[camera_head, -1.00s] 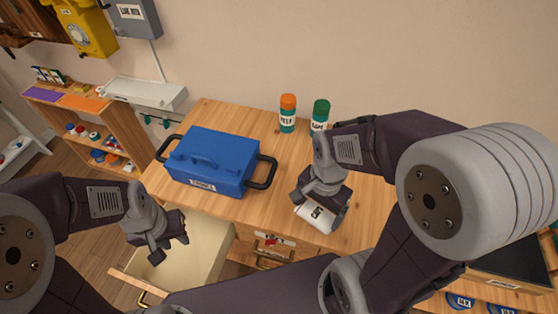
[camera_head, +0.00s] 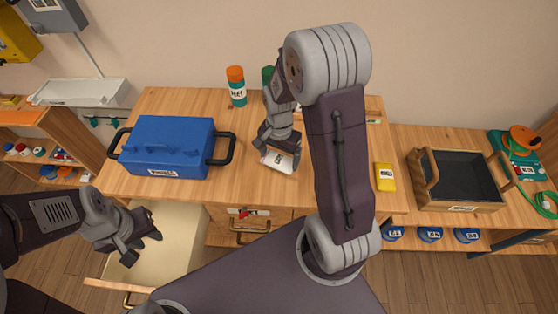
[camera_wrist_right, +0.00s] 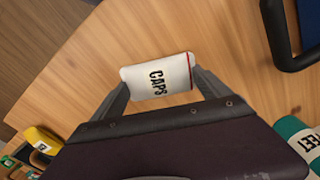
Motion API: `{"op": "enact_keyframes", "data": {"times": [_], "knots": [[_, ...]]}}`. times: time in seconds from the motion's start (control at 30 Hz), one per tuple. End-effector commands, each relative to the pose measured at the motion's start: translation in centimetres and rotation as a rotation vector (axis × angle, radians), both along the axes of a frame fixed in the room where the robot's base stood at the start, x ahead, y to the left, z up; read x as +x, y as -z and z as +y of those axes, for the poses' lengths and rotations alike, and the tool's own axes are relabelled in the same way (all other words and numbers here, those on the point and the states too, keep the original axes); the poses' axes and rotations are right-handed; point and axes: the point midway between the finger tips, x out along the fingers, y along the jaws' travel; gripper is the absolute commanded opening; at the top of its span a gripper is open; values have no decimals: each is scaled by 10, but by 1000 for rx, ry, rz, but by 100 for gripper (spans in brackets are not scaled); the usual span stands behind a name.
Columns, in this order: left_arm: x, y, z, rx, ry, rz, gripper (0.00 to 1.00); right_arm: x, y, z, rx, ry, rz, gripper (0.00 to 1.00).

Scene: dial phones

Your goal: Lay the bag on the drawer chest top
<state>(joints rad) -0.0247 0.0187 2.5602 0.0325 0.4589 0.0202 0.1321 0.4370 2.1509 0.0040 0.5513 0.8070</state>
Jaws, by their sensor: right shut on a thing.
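The bag is a small white pouch marked CAPS (camera_head: 280,160); it also shows in the right wrist view (camera_wrist_right: 158,78). My right gripper (camera_head: 277,150) is shut on it, with one finger at each end in the right wrist view (camera_wrist_right: 158,88). The bag is over the wooden drawer chest top (camera_head: 240,185), right of the blue toolbox; I cannot tell whether it touches the wood. My left gripper (camera_head: 143,248) is open and empty, over the pulled-out drawer (camera_head: 180,255) at the chest's front left.
The blue toolbox (camera_head: 165,145) with black side handles fills the top's left part. An orange-capped bottle (camera_head: 236,88) and a partly hidden green-capped one (camera_head: 267,76) stand behind. A yellow block (camera_head: 385,177) and a wooden tray (camera_head: 460,180) are right. Wood around the bag is clear.

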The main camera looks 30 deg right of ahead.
Motion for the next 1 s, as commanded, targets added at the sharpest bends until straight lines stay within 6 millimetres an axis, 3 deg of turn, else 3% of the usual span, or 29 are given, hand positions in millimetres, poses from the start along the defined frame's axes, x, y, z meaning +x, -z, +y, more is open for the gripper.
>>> {"op": "enact_keyframes", "data": {"times": [0.1, 0.47, 0.5, 0.53, 0.8, 0.87, 1.0], "knots": [[0, 4, 0, 0, 0, 0, 33, -1, 17, 0, 0, 0, 3, 47], [0, 6, 0, 0, 0, 0, 33, 0, 21, 0, 0, 0, 0, 47], [0, 6, 0, 0, 0, 0, 33, 0, 21, 0, 0, 0, 0, 90], [0, 5, 0, 0, 0, 0, 33, 0, 21, 0, 1, 0, -1, 98], [0, 4, 0, 0, 0, 0, 33, 0, 18, 0, 0, 0, -1, 100], [0, 1, 0, 0, 0, 0, 33, 0, 12, 0, 0, 0, -2, 100], [0, -7, 0, 0, 0, 0, 33, 1, -21, 0, -1, 0, -7, 100]]}}
